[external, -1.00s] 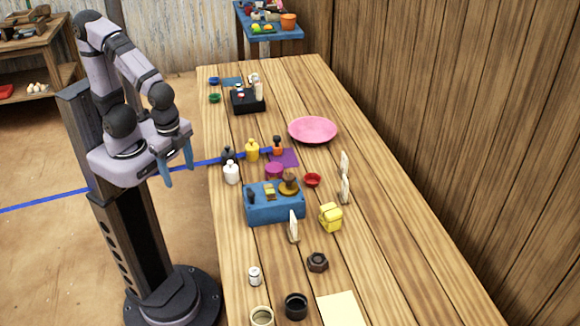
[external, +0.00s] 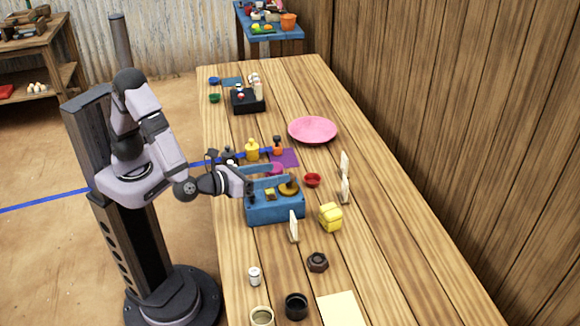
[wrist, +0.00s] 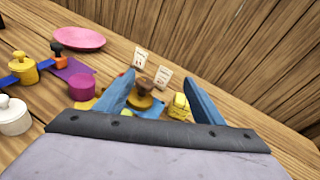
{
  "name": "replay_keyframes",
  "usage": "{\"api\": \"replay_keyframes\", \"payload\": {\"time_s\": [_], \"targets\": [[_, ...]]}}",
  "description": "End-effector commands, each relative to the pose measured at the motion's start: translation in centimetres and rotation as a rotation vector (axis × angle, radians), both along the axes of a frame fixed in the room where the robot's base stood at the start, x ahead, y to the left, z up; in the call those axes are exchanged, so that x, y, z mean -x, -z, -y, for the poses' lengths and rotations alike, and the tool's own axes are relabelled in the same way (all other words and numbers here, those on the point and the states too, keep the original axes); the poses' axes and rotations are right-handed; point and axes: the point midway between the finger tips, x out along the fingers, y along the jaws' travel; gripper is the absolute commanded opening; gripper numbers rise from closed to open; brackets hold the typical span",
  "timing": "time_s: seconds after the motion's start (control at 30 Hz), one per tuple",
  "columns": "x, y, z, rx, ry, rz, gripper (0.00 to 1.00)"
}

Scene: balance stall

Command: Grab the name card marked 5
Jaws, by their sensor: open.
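Three small pale name cards stand on the table in the external view: a far one (external: 344,160), a middle one (external: 345,190) and a near one (external: 293,226) in front of the blue box. They show nearly edge-on there, so no number can be read. In the wrist view two cards face me, a left one (wrist: 140,58) and a right one (wrist: 162,77); their marks are too small to read surely. My gripper (external: 281,174) is open and empty above the blue box, left of the far and middle cards. Its two blue fingers (wrist: 159,77) frame the right card at a distance.
The blue box (external: 275,213) with a brown-knobbed round piece (external: 289,187) lies under my gripper. A plank wall (external: 430,120) bounds the right side. The table's right strip is mostly clear.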

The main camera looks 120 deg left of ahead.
Motion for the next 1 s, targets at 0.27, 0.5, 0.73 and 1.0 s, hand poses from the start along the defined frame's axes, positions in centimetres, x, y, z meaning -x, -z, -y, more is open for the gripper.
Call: {"api": "replay_keyframes", "payload": {"time_s": [0.27, 0.5, 0.73, 1.0], "targets": [[-7.5, 2.3, 5.9, -0.308, 0.306, -0.066, 0.62], [-7.4, 9.0, 5.7, -0.302, 0.302, -0.060, 0.62], [-7.4, 12.6, 5.7, -0.300, 0.300, -0.054, 0.62], [-7.4, 13.5, 5.6, -0.298, 0.298, -0.051, 0.62]]}}
